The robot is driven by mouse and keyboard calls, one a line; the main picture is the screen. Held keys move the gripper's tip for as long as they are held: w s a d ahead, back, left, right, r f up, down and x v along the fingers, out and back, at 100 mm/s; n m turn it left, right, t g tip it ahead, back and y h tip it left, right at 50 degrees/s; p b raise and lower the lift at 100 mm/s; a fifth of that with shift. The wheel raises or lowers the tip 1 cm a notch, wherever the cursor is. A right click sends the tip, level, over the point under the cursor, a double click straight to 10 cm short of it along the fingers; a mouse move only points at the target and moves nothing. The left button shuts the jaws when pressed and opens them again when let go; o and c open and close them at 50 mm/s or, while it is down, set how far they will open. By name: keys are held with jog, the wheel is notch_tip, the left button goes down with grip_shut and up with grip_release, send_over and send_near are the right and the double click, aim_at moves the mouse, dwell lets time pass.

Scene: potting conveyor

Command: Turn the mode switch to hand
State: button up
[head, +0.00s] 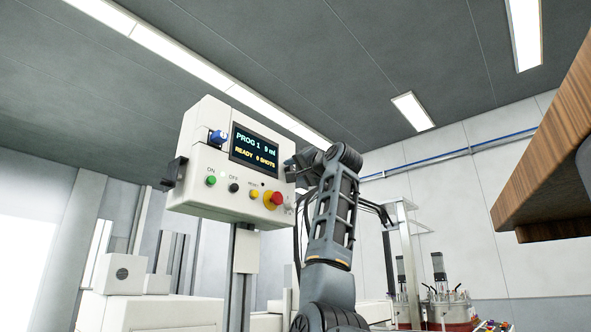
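A cream control box (192,152) on a post shows a screen (254,147) reading "PROG 1", "READY" and "0 SHOTS". A blue knob (218,137) sits left of the screen. Below are a green button (211,181), a black button (233,187), a yellow button (254,194) and a red mushroom button (273,199) on a yellow base. I cannot read which control is the mode switch. My arm rises at the box's right side. My gripper (298,167) is by the box's right edge, small and dark; its fingers are not clear.
A black bracket (174,172) juts from the box's left side. The post (244,262) stands below it. A wooden edge (552,150) hangs at the upper right. Machinery (445,300) stands at the lower right. The space left of the box looks free.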

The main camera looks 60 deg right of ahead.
grip_shut()
jog(key=shift+n, duration=0.3)
jog(key=n, duration=0.2)
jog(key=n+t+y, duration=0.1)
jog(key=n, duration=0.1)
jog(key=shift+s+d+f+t+y, duration=0.1)
jog(key=shift+d+t+y, duration=0.1)
jog(key=shift+t+y, duration=0.1)
jog(key=shift+d+n+t+y, duration=0.1)
jog(key=shift+n+t+y, duration=0.6)
jog(key=shift+n, duration=1.25)
jog(key=shift+n+t+y, duration=0.3)
jog(key=shift+n+y, duration=0.8)
jog(key=shift+n, duration=0.85)
jog(key=shift+o, duration=1.2)
grip_release()
